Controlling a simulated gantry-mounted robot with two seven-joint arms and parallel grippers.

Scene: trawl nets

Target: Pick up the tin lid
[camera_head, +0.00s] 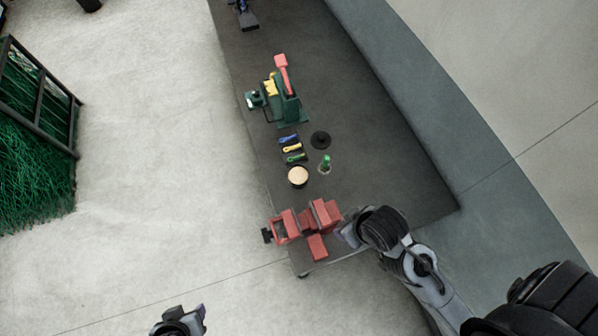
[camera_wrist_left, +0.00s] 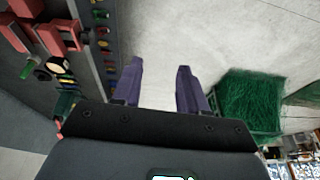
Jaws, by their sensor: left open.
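A dark round disc with a small raised centre, which looks like the tin lid (camera_head: 320,140), lies flat on the dark bench. A round dark tin with a cream top (camera_head: 298,176) stands nearer. A dark disc that may be the lid shows at the left of the left wrist view (camera_wrist_left: 42,75). My left gripper (camera_head: 184,316) is at the bottom of the head view, off the bench and well away from the lid. Its two purple fingers (camera_wrist_left: 160,85) are apart and empty. My right gripper (camera_head: 348,234) is beside the red vise; its fingers are unclear.
A red vise (camera_head: 305,221) sits at the bench's near end. A green bottle (camera_head: 325,164) and several coloured tools (camera_head: 291,148) lie close to the lid. A green machine with a red handle (camera_head: 286,100) stands beyond. Green netting (camera_head: 35,150) fills a frame at left.

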